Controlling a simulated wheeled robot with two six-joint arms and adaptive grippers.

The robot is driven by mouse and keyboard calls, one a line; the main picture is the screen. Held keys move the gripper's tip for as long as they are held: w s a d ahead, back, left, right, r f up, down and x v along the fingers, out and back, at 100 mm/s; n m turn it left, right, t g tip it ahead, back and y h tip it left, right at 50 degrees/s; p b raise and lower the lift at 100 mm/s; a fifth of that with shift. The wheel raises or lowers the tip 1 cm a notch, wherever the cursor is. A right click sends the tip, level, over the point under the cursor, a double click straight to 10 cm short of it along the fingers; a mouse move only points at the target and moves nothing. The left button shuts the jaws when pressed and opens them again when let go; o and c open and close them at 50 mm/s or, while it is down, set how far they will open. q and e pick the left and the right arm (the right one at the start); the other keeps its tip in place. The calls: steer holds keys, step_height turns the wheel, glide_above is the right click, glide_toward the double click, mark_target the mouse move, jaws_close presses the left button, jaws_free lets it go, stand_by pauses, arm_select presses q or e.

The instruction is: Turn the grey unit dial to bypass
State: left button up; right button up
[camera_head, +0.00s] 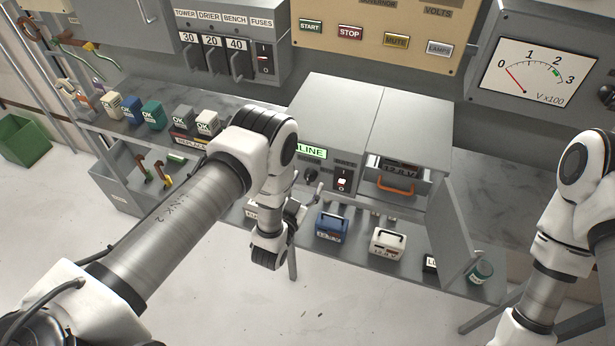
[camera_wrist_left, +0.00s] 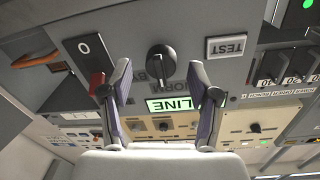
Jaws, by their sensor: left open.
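The grey unit (camera_head: 335,115) stands on the bench, its front facing me, with a lit green LINE sign (camera_head: 311,152). Its black dial (camera_head: 311,174) sits below the sign, and a rocker switch (camera_head: 343,181) is to its right. In the left wrist view, which is upside down, the dial (camera_wrist_left: 161,59) shows above and between the fingertips, over a NORM label. My left gripper (camera_wrist_left: 159,66) is open and empty, in front of the panel. It also shows in the head view (camera_head: 299,205). My right gripper is out of frame.
In the wrist view a TEST button (camera_wrist_left: 228,46) and a black switch (camera_wrist_left: 86,46) with a red part flank the dial. An open bay with an orange handle (camera_head: 396,187) is right of the dial. An open door (camera_head: 452,236) juts forward. Blue (camera_head: 331,226) and white (camera_head: 388,243) battery-like boxes sit below.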

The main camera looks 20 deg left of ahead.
arm_select(q)
steer(key=shift+w+r, duration=0.1)
steer(key=shift+w, duration=0.6)
steer(key=c, duration=1.2)
steer(key=shift+o, duration=0.2)
